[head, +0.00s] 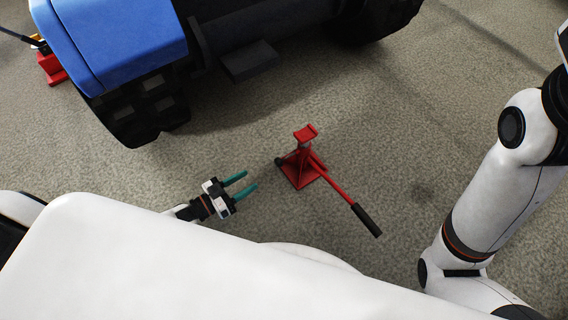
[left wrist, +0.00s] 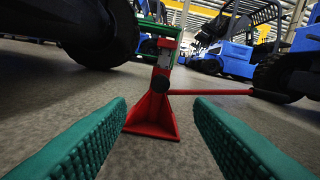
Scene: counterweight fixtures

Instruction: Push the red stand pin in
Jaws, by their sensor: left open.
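The red stand (head: 302,172) stands upright on the floor, just right of my left gripper (head: 241,186) in the head view. A dark round knob (head: 279,161) sticks out on its side towards the gripper; it looks like the pin's end. In the left wrist view the knob (left wrist: 161,84) shows on the front of the red stand (left wrist: 152,117), between and beyond my teal fingers (left wrist: 160,135). My left gripper is open and empty, apart from the stand. How deep the pin sits is hard to tell. My right gripper is out of view.
A red lever with a black grip (head: 366,219) reaches from the stand towards the lower right. A blue vehicle (head: 120,40) with dark tyres stands behind. Carpet-like floor around the stand is clear.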

